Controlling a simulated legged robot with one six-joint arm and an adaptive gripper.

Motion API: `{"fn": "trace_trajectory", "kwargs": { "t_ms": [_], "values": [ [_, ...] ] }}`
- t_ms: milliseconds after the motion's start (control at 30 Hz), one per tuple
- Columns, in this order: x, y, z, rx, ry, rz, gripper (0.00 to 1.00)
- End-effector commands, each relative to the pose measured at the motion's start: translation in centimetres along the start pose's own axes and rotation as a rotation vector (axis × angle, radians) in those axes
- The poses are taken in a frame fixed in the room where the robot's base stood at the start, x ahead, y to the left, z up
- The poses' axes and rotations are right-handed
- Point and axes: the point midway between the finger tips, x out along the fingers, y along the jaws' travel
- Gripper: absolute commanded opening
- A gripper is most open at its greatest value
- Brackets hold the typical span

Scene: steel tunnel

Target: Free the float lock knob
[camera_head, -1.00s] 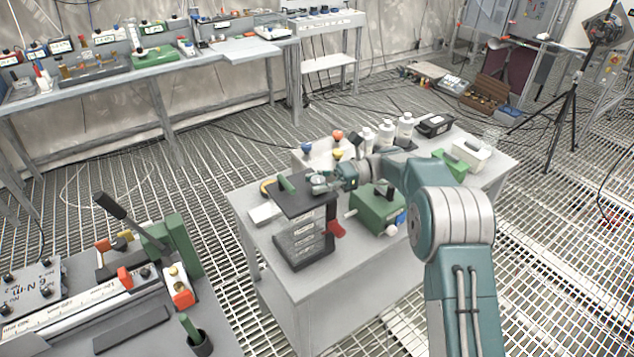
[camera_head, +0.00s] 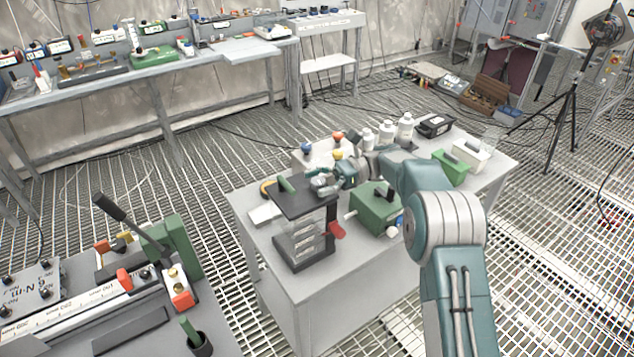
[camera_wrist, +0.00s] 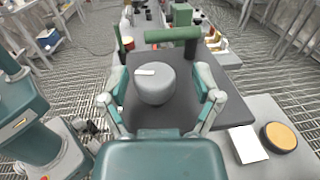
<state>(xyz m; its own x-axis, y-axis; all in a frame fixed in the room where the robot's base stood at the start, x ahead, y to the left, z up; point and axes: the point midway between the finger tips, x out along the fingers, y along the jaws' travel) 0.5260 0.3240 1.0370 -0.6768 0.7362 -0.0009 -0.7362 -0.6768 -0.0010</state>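A thick grey round knob (camera_wrist: 155,88) with a white mark on top, likely the float lock knob, stands on the dark top plate (camera_wrist: 185,112) in the wrist view. My gripper (camera_wrist: 160,84) is open, with one teal-and-grey finger on each side of the knob. Visible gaps separate both fingers from it. A green bar handle (camera_wrist: 172,34) lies just beyond the knob. In the head view my gripper (camera_head: 322,183) is over the black-topped stand (camera_head: 296,204), with the green handle (camera_head: 286,185) to its left. The fingers largely hide the knob there.
The stand has a red part (camera_head: 337,230) on its side. A green box (camera_head: 374,208) stands close to its right on the grey bench (camera_head: 320,298). White bottles (camera_head: 386,132) stand behind. A second bench with a long-levered device (camera_head: 130,222) is at left; open grating lies between.

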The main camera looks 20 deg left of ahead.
Motion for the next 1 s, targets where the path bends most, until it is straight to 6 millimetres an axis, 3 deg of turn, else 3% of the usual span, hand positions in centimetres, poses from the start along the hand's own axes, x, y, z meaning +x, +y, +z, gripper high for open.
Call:
{"fn": "trace_trajectory", "kwargs": {
  "t_ms": [267, 700, 1000],
  "values": [
    [0.0, 0.1, 0.5, 0.000, 0.000, 0.003, 0.82],
    [0.0, -0.2, 8.2, 0.000, 0.001, 0.001, 0.82],
    [0.1, -0.3, 9.8, 0.002, 0.001, -0.002, 0.82]
  ]
}}
